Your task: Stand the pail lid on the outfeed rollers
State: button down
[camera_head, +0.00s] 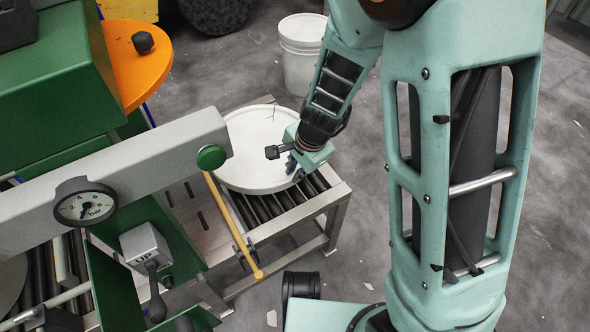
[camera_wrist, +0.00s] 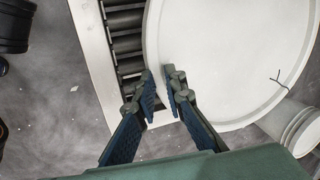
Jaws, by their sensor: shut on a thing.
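The pail lid (camera_head: 252,150) is a large white disc, lying roughly flat over the far part of the outfeed rollers (camera_head: 284,207). I cannot tell whether it touches them. My gripper (camera_head: 292,166) is shut on the lid's near right rim. In the wrist view, the two blue-padded fingers of my gripper (camera_wrist: 163,93) pinch the edge of the lid (camera_wrist: 230,55). The dark rollers and their pale frame rail (camera_wrist: 92,55) show to the left of the lid. The lid hides much of the rollers.
A white pail (camera_head: 300,62) stands on the floor behind the roller table. The green press with a grey beam and pressure gauge (camera_head: 85,204) is at left. A yellow bar (camera_head: 233,228) runs beside the rollers. A black cylindrical object (camera_head: 300,285) is on the floor in front.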

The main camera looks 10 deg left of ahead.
jog(key=shift+f, duration=0.1)
jog(key=shift+w+f, duration=0.1)
jog(key=shift+f, duration=1.55)
jog(key=shift+r, duration=0.1)
jog(key=shift+r+p, duration=1)
jog(key=shift+d, duration=0.1)
jog(key=shift+s+d+b, duration=0.5)
jog(key=shift+s+d, duration=0.1)
jog(key=shift+s, duration=0.2)
jog(key=shift+s+d+b, duration=0.45)
jog(key=shift+s+d, duration=0.1)
jog(key=shift+s, duration=0.3)
jog(key=shift+d, duration=0.1)
